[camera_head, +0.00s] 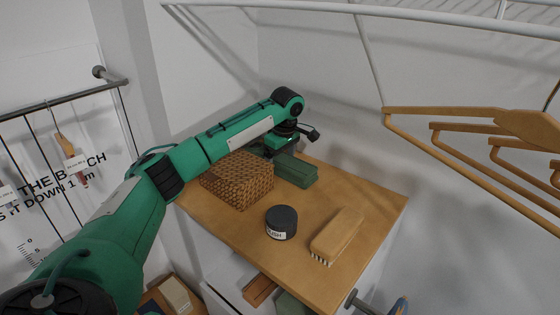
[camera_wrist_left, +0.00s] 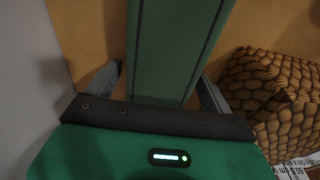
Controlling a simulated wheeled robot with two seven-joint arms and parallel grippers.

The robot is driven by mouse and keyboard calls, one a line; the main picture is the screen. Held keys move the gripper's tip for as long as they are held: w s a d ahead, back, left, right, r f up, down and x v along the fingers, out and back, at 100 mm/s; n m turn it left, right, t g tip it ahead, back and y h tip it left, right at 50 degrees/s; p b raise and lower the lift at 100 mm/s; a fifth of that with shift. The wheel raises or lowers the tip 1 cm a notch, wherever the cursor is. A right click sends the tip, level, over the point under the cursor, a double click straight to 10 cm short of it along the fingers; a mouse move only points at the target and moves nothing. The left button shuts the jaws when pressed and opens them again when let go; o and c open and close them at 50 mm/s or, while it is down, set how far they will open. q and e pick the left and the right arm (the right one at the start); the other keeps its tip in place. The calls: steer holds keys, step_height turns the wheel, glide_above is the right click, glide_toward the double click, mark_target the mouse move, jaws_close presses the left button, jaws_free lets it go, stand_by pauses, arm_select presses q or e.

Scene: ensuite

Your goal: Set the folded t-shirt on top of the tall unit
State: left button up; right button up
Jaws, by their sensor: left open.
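The tall unit's wooden top (camera_head: 375,205) is below the clothes rail. A green block-shaped thing (camera_head: 297,171) with dark lines along its edges lies at the back of this top; it may be the folded t-shirt, but I cannot tell for sure. My left gripper (camera_head: 275,151) is over its far-left end, its fingertips hidden in the head view. In the left wrist view the open fingers (camera_wrist_left: 157,85) stand on either side of the green thing (camera_wrist_left: 178,50), with a gap visible at each side. My right gripper is not in view.
A woven basket (camera_head: 238,181) stands close beside the green thing, under my left arm. A dark tin (camera_head: 281,222) and a wooden brush (camera_head: 338,235) lie toward the front. Wooden hangers (camera_head: 440,112) hang at the right. Open compartments below hold more things.

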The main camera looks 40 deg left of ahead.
mark_target(281, 157)
arm_select(q)
steer(key=shift+r, duration=0.35)
steer(key=r+b, duration=0.1)
steer(key=r, duration=0.2)
steer(key=r+b, duration=0.1)
steer(key=r, duration=0.1)
steer(key=shift+d+b, duration=0.35)
steer(key=shift+d, duration=0.05)
step_height(281, 157, up, 6)
steer(key=shift+d+r+p, duration=0.25)
steer(key=shift+d+p, duration=0.1)
steer(key=shift+p, duration=0.1)
steer(key=shift+s+f, duration=0.1)
